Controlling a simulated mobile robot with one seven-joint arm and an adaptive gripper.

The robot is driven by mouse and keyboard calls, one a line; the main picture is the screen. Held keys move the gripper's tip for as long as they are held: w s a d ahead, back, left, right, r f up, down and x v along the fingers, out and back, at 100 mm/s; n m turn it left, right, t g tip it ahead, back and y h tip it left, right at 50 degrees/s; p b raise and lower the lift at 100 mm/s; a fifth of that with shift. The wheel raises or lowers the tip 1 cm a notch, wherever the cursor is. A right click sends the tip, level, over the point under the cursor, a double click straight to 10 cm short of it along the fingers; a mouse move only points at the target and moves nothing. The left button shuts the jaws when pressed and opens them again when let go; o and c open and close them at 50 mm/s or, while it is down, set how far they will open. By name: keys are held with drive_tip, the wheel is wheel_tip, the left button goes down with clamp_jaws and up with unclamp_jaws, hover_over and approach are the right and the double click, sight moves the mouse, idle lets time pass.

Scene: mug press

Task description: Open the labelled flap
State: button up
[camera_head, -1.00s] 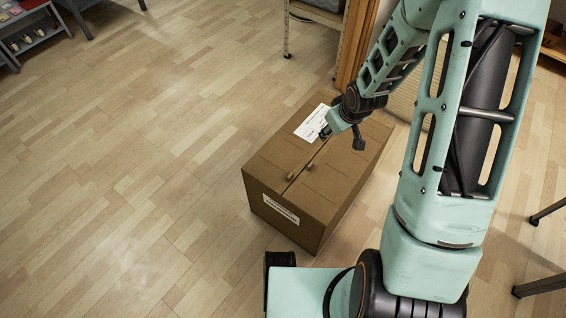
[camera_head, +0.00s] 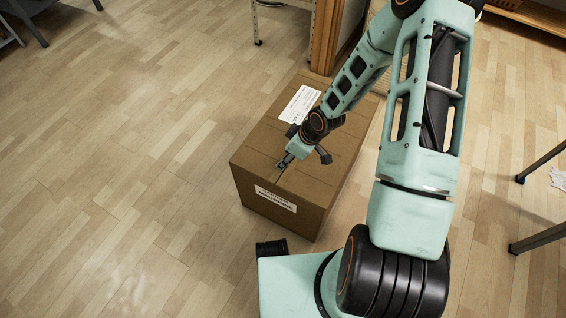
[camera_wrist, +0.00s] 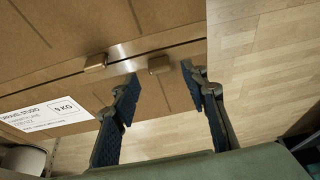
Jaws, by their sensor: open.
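A closed brown cardboard box (camera_head: 262,158) stands on the floor, with a seam between two top flaps. The labelled flap (camera_head: 262,140) is the left one in the head view and carries a white label (camera_head: 300,104). In the wrist view the label (camera_wrist: 45,115) lies lower left, below the seam. Two small brown tabs, one left (camera_wrist: 95,62) and one right (camera_wrist: 160,65), sit near the seam. My gripper (camera_head: 284,162) is over the box top near its front edge. In the wrist view my open gripper (camera_wrist: 161,73) has the right tab between its fingertips; contact cannot be told.
A second white label (camera_head: 275,199) is on the box's front side. A wooden post and shelf frame (camera_head: 324,40) stand behind the box. Dark table legs (camera_head: 540,165) are at the right. The floor (camera_head: 120,170) left of the box is clear.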

drive_tip(key=shift+b+x, duration=0.35)
drive_tip(key=shift+x, duration=1.3)
drive_tip(key=shift+c, duration=0.3)
clamp_jaws()
